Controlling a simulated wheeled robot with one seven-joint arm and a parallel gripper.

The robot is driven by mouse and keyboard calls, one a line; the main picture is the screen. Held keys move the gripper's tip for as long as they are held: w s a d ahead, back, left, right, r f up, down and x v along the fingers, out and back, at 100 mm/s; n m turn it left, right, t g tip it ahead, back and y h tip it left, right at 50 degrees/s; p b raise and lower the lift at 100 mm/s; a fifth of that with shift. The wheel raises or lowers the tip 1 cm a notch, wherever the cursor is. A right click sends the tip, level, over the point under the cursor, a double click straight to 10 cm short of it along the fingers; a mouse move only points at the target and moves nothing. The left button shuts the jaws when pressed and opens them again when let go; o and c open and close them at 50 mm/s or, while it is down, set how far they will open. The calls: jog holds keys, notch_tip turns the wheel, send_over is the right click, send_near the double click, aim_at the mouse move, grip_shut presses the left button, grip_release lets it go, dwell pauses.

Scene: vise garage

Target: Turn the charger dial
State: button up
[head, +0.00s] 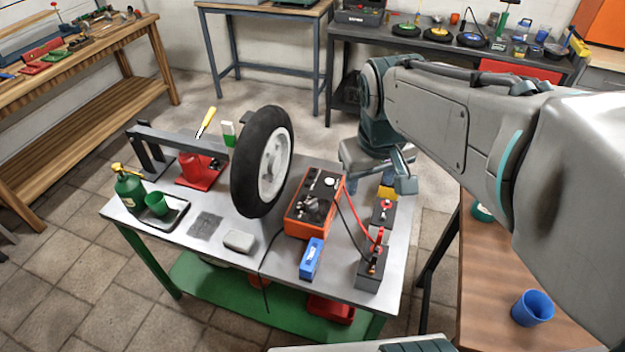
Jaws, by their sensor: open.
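The charger (298,224) is an orange box with a black top, near the right end of the metal worktable. A dark dial (311,204) appears to stand on its top, small in this view. A pale round spot (329,182) lies behind it. My gripper (398,168) is open and empty, above and to the right of the charger, apart from it. One finger shows clearly; the other is partly hidden.
Two dark batteries (370,277) with clamps and cables stand right of the charger. A blue box (311,260) is in front, a wheel (262,162) to the left. A wooden table (490,300) with a blue cup (532,307) is at right.

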jog(key=w+a+f+n+g+b, duration=0.2)
jog(key=w+a+f+n+b, duration=0.15)
jog(key=w+f+b, duration=0.55)
jog(key=n+b, duration=0.1)
jog(key=n, duration=0.2)
send_near(312, 201)
jog(key=shift+g, duration=0.4)
jog(key=f, duration=0.3)
jog(key=f+b, duration=0.1)
jog(key=f, duration=0.5)
jog(key=shift+w+d+f, duration=0.15)
jog(key=shift+w+f, duration=0.2)
jog(key=shift+f, duration=0.05)
jog(key=c, duration=1)
